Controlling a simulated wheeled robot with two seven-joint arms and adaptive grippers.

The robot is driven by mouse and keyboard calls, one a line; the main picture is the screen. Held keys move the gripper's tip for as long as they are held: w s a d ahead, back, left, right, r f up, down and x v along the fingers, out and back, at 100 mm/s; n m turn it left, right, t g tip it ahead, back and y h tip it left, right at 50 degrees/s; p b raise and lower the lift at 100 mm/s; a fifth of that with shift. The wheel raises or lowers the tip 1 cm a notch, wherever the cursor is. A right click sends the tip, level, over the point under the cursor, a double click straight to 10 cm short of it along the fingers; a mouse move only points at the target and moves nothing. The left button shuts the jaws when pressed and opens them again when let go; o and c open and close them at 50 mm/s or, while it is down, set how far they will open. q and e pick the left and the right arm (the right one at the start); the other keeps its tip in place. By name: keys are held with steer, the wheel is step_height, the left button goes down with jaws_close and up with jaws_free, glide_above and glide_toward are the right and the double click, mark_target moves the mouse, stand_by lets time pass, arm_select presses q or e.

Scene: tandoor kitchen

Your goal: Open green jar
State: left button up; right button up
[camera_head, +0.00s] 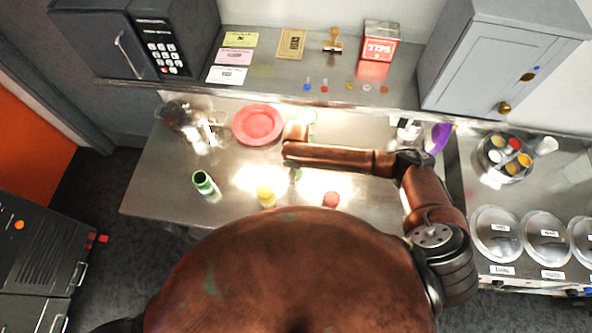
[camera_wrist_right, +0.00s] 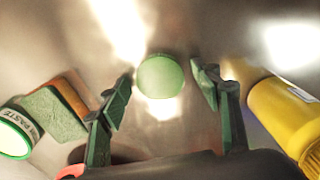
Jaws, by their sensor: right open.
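The green jar (camera_head: 205,184) stands at the left of the steel table in the head view, with a green rim around a dark top. In the right wrist view, a white jar with a green rim and a label ending in "PASTE" (camera_wrist_right: 14,138) is at the left edge, partly cut off. A round pale-green disc, like a lid (camera_wrist_right: 160,76), shows between the fingertips of my right gripper (camera_wrist_right: 163,77). The fingers are open, with gaps on both sides. I cannot tell the disc's height above the table. My left gripper is not in view.
A yellow jar (camera_head: 266,196) and a red jar (camera_head: 331,200) stand near the table's front. A red plate (camera_head: 258,124) and glassware (camera_head: 184,120) are behind. A green-and-brown block (camera_wrist_right: 58,110) lies left of the fingers.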

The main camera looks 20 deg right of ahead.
step_height(320, 180, up, 12)
steer(key=shift+r+b, duration=0.15)
steer(key=shift+b, duration=0.2)
